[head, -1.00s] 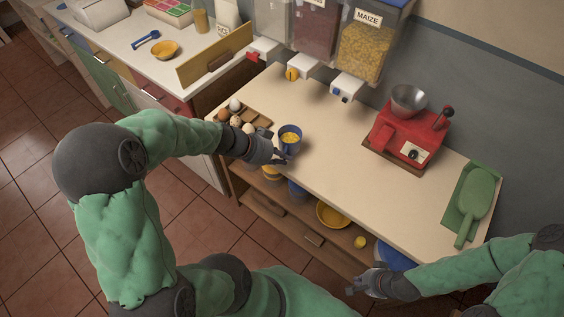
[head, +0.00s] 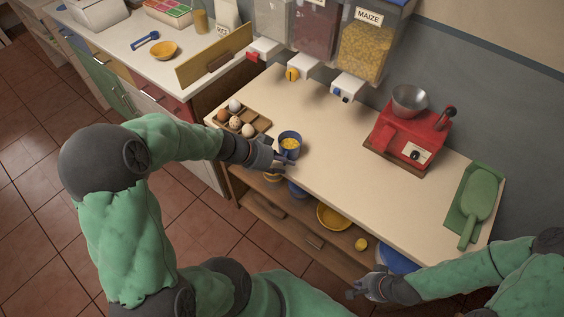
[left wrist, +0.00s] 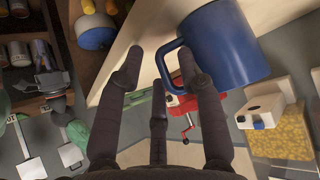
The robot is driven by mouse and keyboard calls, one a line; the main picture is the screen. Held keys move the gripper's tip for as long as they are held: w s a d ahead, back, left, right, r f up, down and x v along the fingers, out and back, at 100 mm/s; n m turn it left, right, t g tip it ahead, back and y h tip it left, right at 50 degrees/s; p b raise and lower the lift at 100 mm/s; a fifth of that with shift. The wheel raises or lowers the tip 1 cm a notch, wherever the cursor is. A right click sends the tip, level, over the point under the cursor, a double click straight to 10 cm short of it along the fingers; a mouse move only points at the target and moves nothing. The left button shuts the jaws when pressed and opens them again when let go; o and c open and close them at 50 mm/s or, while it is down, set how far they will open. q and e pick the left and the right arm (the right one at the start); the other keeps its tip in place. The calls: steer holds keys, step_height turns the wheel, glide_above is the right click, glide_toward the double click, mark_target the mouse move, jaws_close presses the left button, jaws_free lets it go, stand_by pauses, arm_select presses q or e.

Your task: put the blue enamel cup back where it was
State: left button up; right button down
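The blue enamel cup (head: 283,150), with yellow grains inside, is upright by the counter's front edge, left of centre in the head view. I cannot tell whether its base touches the counter. In the left wrist view the cup (left wrist: 225,45) is large at the upper right, its handle between my fingers. My left gripper (head: 280,163) is at the cup's front side and appears closed on the handle; the contact is partly hidden. My right gripper (head: 354,293) is empty, low in front of the shelf; its finger opening is too small to judge.
An egg tray (head: 262,124) sits just left of the cup. A red mill (head: 405,140) and green scoop (head: 477,195) stand to the right. Dispensers (head: 365,50) hang above the back. The counter's middle (head: 340,160) is clear. A yellow bowl (head: 334,216) is on the shelf below.

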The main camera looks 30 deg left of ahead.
arm_select(q)
steer(key=p+v, duration=0.3)
steer(key=v, duration=0.9)
steer(key=s+d+f+n+g, duration=0.1)
steer(key=d+f+n+g, duration=0.1)
steer(key=d+f, duration=0.6)
steer(key=s+d+f+n+g+y, duration=0.1)
steer(key=s+d+f+n+g, duration=0.1)
steer(key=d+f+n, duration=0.3)
steer(key=s+d+f+n+g, duration=0.2)
steer(key=d+f, duration=0.8)
steer(key=f, duration=0.7)
steer(key=shift+d+f+n+g, duration=0.35)
steer(key=shift+d+n+g, duration=0.05)
steer(key=shift+n, duration=0.3)
